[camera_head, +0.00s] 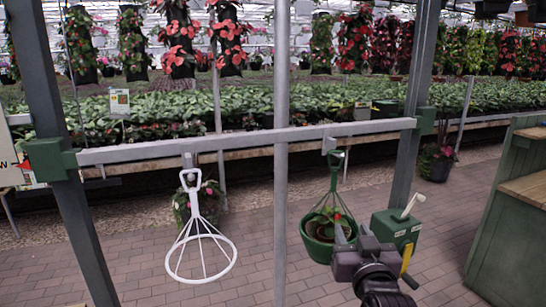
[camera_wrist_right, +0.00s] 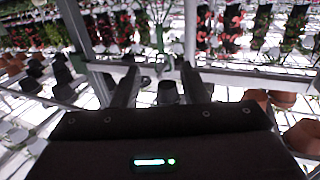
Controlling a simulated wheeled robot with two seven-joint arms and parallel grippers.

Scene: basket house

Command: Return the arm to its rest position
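My right arm and gripper (camera_head: 343,234) come in from the bottom right of the head view, in front of the hanging green basket (camera_head: 318,250). In the right wrist view the two fingers of this gripper (camera_wrist_right: 160,76) stand apart with nothing held between them. The green basket holds a leafy plant and hangs by a green wire hanger from the grey rail (camera_head: 240,143). The gripper overlaps its right side in the picture; whether they touch cannot be told. My left gripper is not in view.
A white wire hanger (camera_head: 200,255) with an open ring hangs left on the rail. A grey post (camera_head: 281,200) stands between the hangers. A green crank box (camera_head: 397,228) is close right of my gripper. A green bench (camera_head: 510,250) stands at far right. Brick floor is open below.

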